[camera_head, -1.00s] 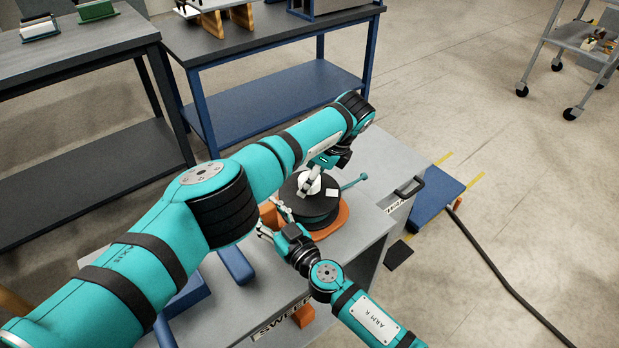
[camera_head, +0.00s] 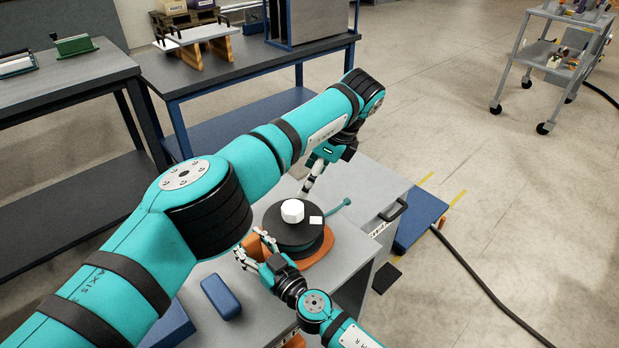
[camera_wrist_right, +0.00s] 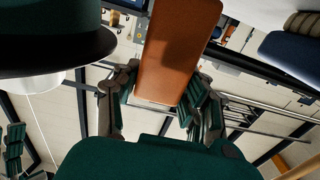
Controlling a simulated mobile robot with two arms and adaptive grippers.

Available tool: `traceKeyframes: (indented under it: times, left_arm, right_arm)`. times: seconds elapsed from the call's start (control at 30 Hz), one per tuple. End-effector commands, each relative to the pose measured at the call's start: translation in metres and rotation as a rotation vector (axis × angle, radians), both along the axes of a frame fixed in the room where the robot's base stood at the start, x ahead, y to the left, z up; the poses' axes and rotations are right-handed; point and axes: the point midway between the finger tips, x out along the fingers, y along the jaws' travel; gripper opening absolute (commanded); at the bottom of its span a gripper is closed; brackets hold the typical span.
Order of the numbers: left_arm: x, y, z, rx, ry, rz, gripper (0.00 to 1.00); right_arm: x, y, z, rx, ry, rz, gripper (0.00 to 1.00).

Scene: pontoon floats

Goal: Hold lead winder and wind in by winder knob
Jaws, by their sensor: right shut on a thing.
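The lead winder is a dark drum (camera_head: 283,234) on an orange frame (camera_head: 318,250), on the grey cabinet top. A white faceted knob (camera_head: 292,210) stands on the drum's upper face, uncovered. My right gripper (camera_head: 256,249) is at the winder's left side. In the right wrist view its fingers (camera_wrist_right: 160,98) are shut on the orange handle (camera_wrist_right: 172,45), one on each side. The drum's dark edge (camera_wrist_right: 45,40) fills the upper left there. My left gripper (camera_head: 308,184) hangs behind the knob, apart from it in the picture. Its finger opening is unclear.
A teal lead end (camera_head: 340,206) sticks out right of the drum. A blue block (camera_head: 221,296) lies on the cabinet top at front left. A black cabinet handle (camera_head: 393,211) is at right. My large left arm crosses above the cabinet's left part.

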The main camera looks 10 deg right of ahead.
Motion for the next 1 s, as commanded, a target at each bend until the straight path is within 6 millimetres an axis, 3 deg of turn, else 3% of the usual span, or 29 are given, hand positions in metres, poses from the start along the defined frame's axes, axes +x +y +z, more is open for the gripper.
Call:
traceKeyframes:
  times: [0.17, 0.27, 0.4, 0.7, 0.83, 1.0]
  left_arm:
    - [0.004, 0.004, -0.007, -0.028, 0.045, -0.128, 0.72]
    - [0.008, 0.009, -0.014, -0.069, 0.101, -0.329, 0.72]
    - [0.010, 0.020, -0.022, -0.134, 0.159, -0.726, 0.72]
    - [0.001, 0.055, -0.015, -0.127, 0.096, -1.559, 0.72]
    - [-0.007, 0.067, -0.007, -0.069, 0.045, -1.798, 0.72]
    - [-0.013, 0.074, -0.002, -0.013, 0.005, -1.955, 0.72]
  right_arm:
    - [0.000, 0.000, -0.001, -0.001, 0.000, 0.000, 0.00]
    - [0.000, 0.000, -0.001, -0.001, 0.001, 0.000, 0.00]
    - [0.000, 0.000, 0.000, -0.001, 0.001, -0.001, 0.00]
    - [0.000, 0.000, 0.000, -0.001, 0.001, -0.001, 0.00]
    - [0.000, 0.000, 0.000, -0.001, 0.001, -0.001, 0.00]
    - [0.000, 0.000, 0.000, -0.001, 0.001, 0.000, 0.00]
